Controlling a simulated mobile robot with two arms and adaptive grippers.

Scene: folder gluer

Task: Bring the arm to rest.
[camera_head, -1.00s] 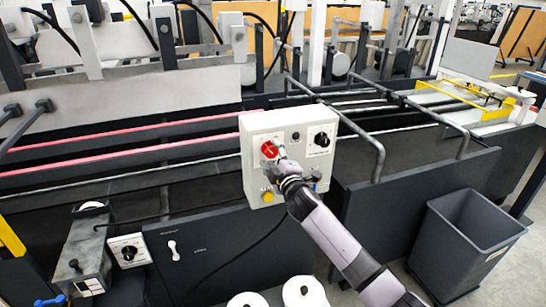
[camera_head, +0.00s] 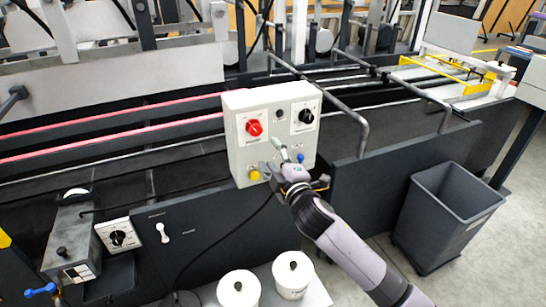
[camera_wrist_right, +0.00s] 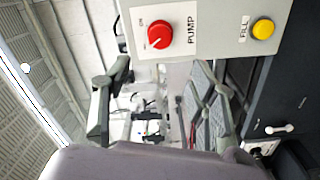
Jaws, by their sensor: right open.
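My right gripper (camera_head: 281,158) is in front of the lower part of a light control box (camera_head: 230,125) in the head view. It is open and holds nothing. The box carries a red knob (camera_head: 254,128), a black knob (camera_head: 306,115) and a yellow button (camera_head: 254,175). In the right wrist view the open fingers (camera_wrist_right: 158,100) show apart, with the red knob (camera_wrist_right: 159,35), labelled PUMP, above them and the yellow button (camera_wrist_right: 263,29), labelled FILL, at upper right. Whether a finger touches the box is unclear. My left gripper is out of view.
A grey bin (camera_head: 447,212) stands on the floor at right. Bent metal rails (camera_head: 352,110) stick out right of the box. White containers (camera_head: 238,289) with black knobs stand below. A grey unit (camera_head: 72,240) and a dial plate (camera_head: 118,236) sit at lower left.

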